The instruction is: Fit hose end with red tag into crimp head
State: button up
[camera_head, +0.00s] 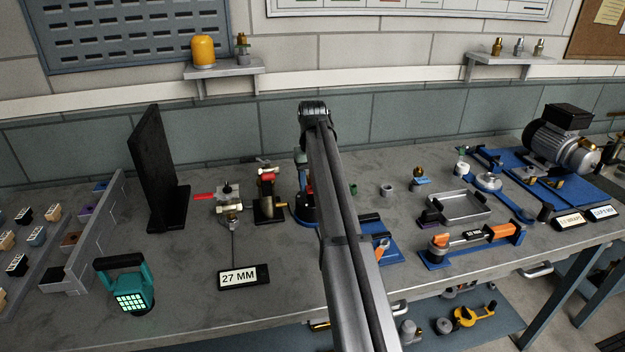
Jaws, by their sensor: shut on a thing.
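I cannot make out a hose end with a red tag for certain. Small red parts show near the arm, partly hidden behind it. A metal fitting stand (229,207) with a red bar (204,196) at its left stands behind the 27 MM sign (244,277). Right of it is a dark fixture (266,205) with a red-and-white top. I cannot tell which of these, if either, is the crimp head. My arm rises through the middle of the picture to a joint at the top. My gripper is hidden behind it, so its fingers and what they hold do not show.
A black upright panel (160,172) and a teal lamp (125,285) stand at left. An orange-handled tool (470,241), a metal tray (456,208) and a motor pump (561,137) are at right. Bare bench lies around the sign.

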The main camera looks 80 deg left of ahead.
aim_at(312, 200)
jog(key=shift+f, duration=1.65)
jog(key=shift+r, duration=2.4)
jog(key=shift+f, duration=2.45)
dwell(0.9)
jog(key=shift+r, duration=0.2)
